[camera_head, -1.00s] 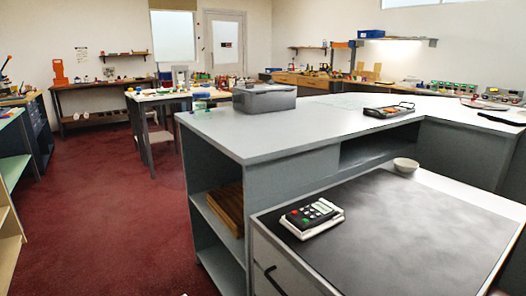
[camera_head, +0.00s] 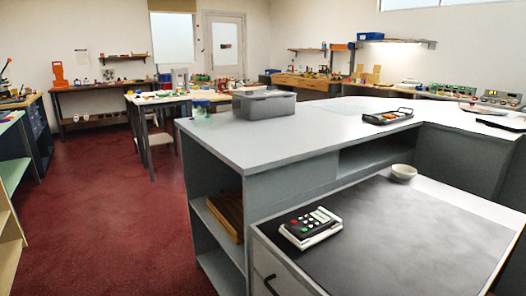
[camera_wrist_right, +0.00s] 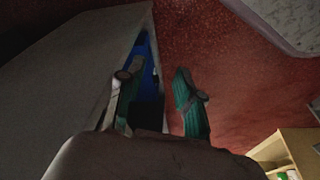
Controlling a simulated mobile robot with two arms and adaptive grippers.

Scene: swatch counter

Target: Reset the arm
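My right gripper (camera_wrist_right: 160,95) shows in the right wrist view. Its two fingers stand apart with red floor visible between and beyond them, and nothing is held. A grey surface lies close to its left finger; I cannot tell whether they touch. My left gripper is not in view. Neither arm shows in the head view.
A grey counter (camera_head: 255,142) bears a lidded grey bin (camera_head: 264,104) and a handled tray (camera_head: 388,116). A lower dark-topped cabinet (camera_head: 400,225) carries a keypad device (camera_head: 311,226) and a white bowl (camera_head: 403,172). Red floor (camera_head: 105,215) is clear at left.

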